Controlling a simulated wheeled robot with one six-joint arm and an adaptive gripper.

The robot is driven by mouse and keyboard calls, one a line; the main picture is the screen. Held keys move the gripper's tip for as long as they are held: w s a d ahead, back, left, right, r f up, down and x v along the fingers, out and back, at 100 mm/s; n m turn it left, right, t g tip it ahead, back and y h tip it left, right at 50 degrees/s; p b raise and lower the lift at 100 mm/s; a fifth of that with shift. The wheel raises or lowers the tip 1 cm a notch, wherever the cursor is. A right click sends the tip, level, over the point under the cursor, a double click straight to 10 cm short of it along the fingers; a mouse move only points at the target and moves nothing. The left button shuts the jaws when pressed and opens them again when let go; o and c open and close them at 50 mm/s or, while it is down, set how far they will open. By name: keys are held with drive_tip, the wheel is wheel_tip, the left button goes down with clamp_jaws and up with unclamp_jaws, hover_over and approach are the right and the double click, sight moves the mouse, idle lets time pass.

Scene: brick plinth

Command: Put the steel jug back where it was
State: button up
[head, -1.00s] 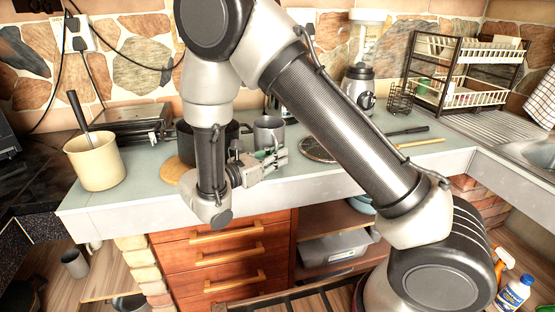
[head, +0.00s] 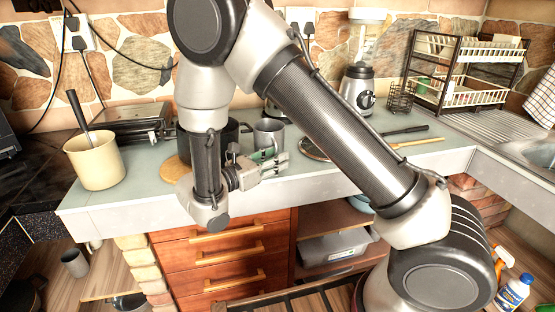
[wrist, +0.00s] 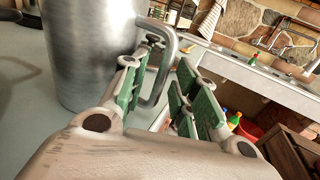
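The steel jug (head: 269,133) stands upright on the counter, just behind my gripper (head: 281,162). In the wrist view the jug (wrist: 88,50) fills the upper left, and its bent handle (wrist: 166,75) points toward my gripper. My gripper is open, with green pads on its fingers. In the wrist view the handle shows in the gap between the fingers; I cannot tell how deep it sits between them. The pads are not closed on it. My fingers hide the lower part of the jug in the head view.
A dark pot (head: 229,134) on a wooden board (head: 175,169) stands close left of the jug. A round trivet (head: 314,148) lies to the right. A cream pot (head: 94,161) stands far left, a blender (head: 357,88) behind right. The counter's front edge runs below my gripper.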

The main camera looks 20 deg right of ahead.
drive_tip(key=v, duration=1.1)
drive_tip(key=d+r+m+g, duration=0.1)
drive_tip(key=d, duration=0.2)
drive_tip(key=d+r+m+g+y, duration=0.1)
drive_tip(key=d+r+m+g, duration=0.1)
drive_tip(key=d, duration=0.1)
drive_tip(key=d+r+m+g, duration=0.1)
drive_tip(key=d+r+g, duration=0.1)
drive_tip(key=d, duration=0.1)
drive_tip(key=shift+r+m+y, duration=0.25)
drive_tip(key=shift+m+y, duration=0.05)
drive_tip(key=shift+m, duration=0.1)
drive_tip(key=s+d+r+m+g+y, duration=0.2)
drive_tip(key=d+r+m+y, duration=0.1)
drive_tip(key=d, duration=0.3)
drive_tip(key=s+d+r+m+g+y, duration=0.2)
drive_tip(key=s+d+m, duration=0.1)
drive_tip(key=d, duration=0.2)
drive_tip(key=s+d+r+m+t+y, duration=0.2)
drive_tip(key=s+d+m+t+y, duration=0.1)
drive_tip(key=s+d+m+y, duration=0.1)
drive_tip(key=s+d+r+m+t+y, duration=0.2)
drive_tip(key=s+d+m+y, duration=0.3)
drive_tip(key=s+m, duration=0.3)
drive_tip(key=shift+s+r+t+y, duration=0.4)
drive_tip(key=shift+s+r, duration=0.4)
